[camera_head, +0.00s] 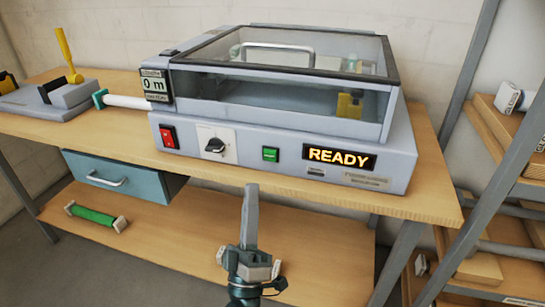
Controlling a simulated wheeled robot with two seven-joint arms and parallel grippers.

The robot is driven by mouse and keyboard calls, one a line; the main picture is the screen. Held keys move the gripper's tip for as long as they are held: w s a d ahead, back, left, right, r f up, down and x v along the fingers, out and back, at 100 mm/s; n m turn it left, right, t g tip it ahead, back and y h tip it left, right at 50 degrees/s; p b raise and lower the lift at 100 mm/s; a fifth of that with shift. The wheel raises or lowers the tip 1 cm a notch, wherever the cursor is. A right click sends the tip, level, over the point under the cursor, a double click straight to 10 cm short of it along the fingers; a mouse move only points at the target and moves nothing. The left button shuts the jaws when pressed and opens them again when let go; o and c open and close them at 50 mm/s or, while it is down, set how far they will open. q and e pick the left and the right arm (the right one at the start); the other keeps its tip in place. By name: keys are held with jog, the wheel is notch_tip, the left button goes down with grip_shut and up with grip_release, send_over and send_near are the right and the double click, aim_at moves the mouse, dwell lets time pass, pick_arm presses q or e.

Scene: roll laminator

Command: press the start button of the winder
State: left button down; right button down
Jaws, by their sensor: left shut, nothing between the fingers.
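The grey machine (225,165) stands on the wooden bench, with its clear lid down. A lit display (339,157) reads "READY", and a small counter (155,85) at the left reads "0 m". My left gripper (251,190) is shut and empty, its fingers pointing up in the picture. It appears in front of the bench, below the green button in the picture and apart from it. My right gripper is not in view.
A white roller (128,101) sticks out from the machine's left side towards a grey device with a yellow lever (66,48). A blue drawer (115,178) hangs under the bench. A green roll (92,216) lies on the lower shelf (180,245). A shelf rack stands at the right.

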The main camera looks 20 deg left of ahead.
aim_at(270, 155)
pick_arm(q)
jog(key=shift+w, duration=0.1)
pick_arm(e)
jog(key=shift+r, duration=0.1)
